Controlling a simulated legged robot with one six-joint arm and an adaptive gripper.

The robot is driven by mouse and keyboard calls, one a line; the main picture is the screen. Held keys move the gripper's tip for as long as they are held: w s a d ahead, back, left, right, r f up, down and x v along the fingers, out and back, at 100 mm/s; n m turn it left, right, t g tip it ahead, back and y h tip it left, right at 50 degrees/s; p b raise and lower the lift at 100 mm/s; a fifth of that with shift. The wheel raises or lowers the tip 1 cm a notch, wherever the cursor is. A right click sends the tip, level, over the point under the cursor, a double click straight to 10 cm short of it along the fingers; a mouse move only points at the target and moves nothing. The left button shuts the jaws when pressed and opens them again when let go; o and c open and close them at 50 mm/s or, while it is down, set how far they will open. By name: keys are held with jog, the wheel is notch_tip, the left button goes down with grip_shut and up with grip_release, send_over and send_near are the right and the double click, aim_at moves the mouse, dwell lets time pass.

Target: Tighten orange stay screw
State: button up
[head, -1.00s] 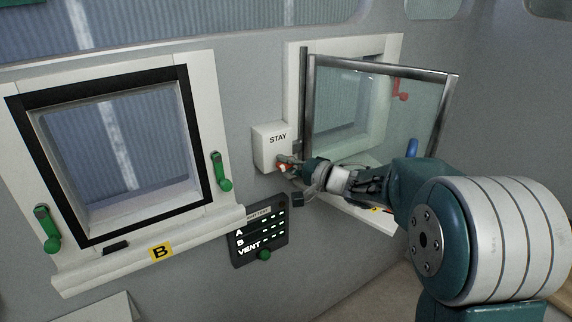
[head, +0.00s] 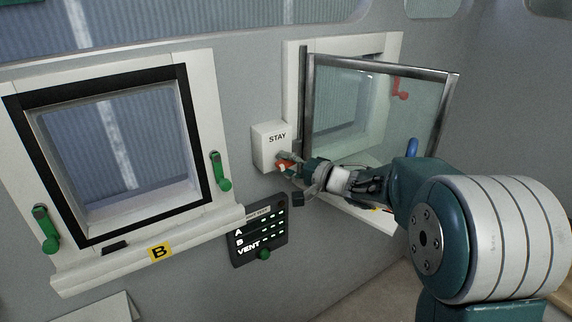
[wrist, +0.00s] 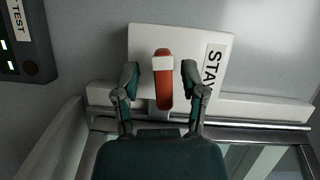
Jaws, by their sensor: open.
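The orange stay screw (wrist: 164,88) has a long orange handle with a white band. It sits on the front of the white STAY box (wrist: 140,42), which also shows in the head view (head: 271,140). My gripper (wrist: 160,80) is open, with one finger on each side of the orange handle and a visible gap on both sides. In the head view my gripper (head: 285,163) is at the lower part of the box and partly covers the screw. The hinged glass window (head: 375,115) stands swung open to the right of the box.
Window B (head: 118,150) with green handles (head: 221,171) is on the left. A dark panel marked VENT (head: 259,232) with a green knob is below the box. A red handle (head: 399,90) and a blue handle (head: 412,148) are by the open window.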

jog(key=v, duration=1.1)
jog(key=shift+d, duration=0.4)
jog(key=shift+s, duration=0.1)
jog(key=s+d+r+t+h, duration=0.5)
jog(key=d+h, duration=0.5)
jog(key=h, duration=0.5)
jog(key=s+a+f+n+g, duration=0.1)
jog(key=s+f+g, duration=0.3)
jog(key=s, duration=0.7)
jog(key=s+a+f+n+g, duration=0.2)
jog(key=s+f+n+g, duration=0.2)
jog(key=s, duration=0.7)
jog(key=shift+s+g+y, duration=0.3)
jog(key=shift+s+g, duration=0.05)
jog(key=shift+g, duration=0.25)
jog(key=shift+f, duration=0.15)
